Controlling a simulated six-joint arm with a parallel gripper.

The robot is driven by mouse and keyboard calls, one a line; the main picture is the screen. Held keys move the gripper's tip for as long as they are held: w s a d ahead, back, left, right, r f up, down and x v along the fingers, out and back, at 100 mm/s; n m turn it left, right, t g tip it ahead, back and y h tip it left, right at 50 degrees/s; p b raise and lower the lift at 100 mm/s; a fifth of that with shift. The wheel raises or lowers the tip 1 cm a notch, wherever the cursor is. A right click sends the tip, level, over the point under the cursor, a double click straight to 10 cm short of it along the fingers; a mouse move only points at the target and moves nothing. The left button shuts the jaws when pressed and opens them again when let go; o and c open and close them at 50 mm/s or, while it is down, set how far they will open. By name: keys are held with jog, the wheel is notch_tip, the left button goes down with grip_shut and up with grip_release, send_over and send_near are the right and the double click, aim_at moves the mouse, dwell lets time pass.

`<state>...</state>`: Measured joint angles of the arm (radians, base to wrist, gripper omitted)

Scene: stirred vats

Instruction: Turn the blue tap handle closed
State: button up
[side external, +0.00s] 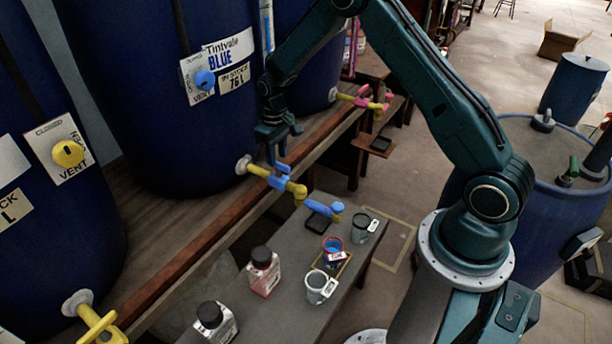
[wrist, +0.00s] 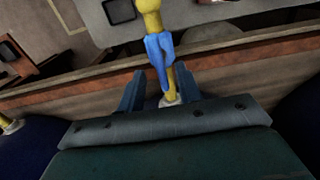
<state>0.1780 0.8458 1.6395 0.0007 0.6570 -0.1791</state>
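The blue tap handle (side external: 281,179) sits on the yellow tap (side external: 298,190) of the vat marked BLUE. In the wrist view the blue handle (wrist: 159,58) lies roughly along the yellow tap body (wrist: 151,22). My gripper (side external: 284,150) is just above the handle, pointing down. In the wrist view my gripper (wrist: 160,85) is open, with one finger on each side of the tap and a gap to the handle on both sides. I cannot tell how far above the handle the fingertips are.
The BLUE vat (side external: 140,110) stands behind on a wooden shelf (side external: 185,245). A bench (side external: 300,215) below holds a blue item on a black pad, cups and bottles (side external: 262,272). A pink-handled tap (side external: 372,103) is to the right, a yellow-handled one (side external: 98,325) at lower left.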

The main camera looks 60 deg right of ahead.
aim_at(278, 162)
jog(key=shift+f, duration=2)
grip_shut()
